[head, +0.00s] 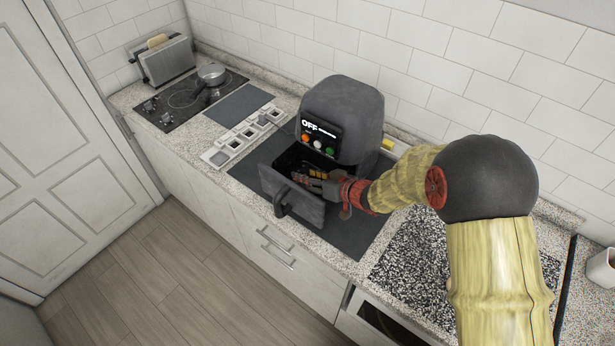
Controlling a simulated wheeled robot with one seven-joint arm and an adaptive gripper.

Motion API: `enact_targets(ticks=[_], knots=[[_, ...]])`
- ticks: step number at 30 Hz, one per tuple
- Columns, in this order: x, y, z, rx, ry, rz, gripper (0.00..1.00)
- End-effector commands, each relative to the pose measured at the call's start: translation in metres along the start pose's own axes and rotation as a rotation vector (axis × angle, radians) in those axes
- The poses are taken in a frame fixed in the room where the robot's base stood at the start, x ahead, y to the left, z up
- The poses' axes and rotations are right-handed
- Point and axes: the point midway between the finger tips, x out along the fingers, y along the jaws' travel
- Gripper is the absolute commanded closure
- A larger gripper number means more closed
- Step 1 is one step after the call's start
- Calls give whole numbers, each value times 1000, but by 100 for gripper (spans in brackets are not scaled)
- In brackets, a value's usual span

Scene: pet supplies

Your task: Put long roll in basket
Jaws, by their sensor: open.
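The basket (300,207) of the black air fryer (345,108) is pulled out, and its dark front panel with a handle faces the front of the counter. My gripper (308,179) is at the basket's opening, with its fingers over or inside it. The fingers are small and partly blend with the dark interior, and I see nothing clearly held between them. Small orange-brown patches (319,171) show in the basket beside the fingers. I cannot tell whether they are the long roll or part of the gripper. No other long roll is clearly visible.
A toaster (164,62) with a bread slice stands at the far left, near a pot (211,75) on the black hob (181,104). A row of small square containers (240,135) lies left of the fryer. A white cup (602,268) stands at the right edge.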

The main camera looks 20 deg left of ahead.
Motion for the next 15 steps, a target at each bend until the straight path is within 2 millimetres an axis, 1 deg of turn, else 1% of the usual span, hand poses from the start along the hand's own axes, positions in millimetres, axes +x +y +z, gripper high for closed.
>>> enact_targets(ticks=[1, 5, 9, 15], knots=[[-6, -1, -6, 0, 3, 1, 53], [-32, 0, -6, 0, 4, 3, 53], [-64, 0, -8, -1, 6, 4, 53], [-100, 0, -7, -1, 5, 2, 53]])
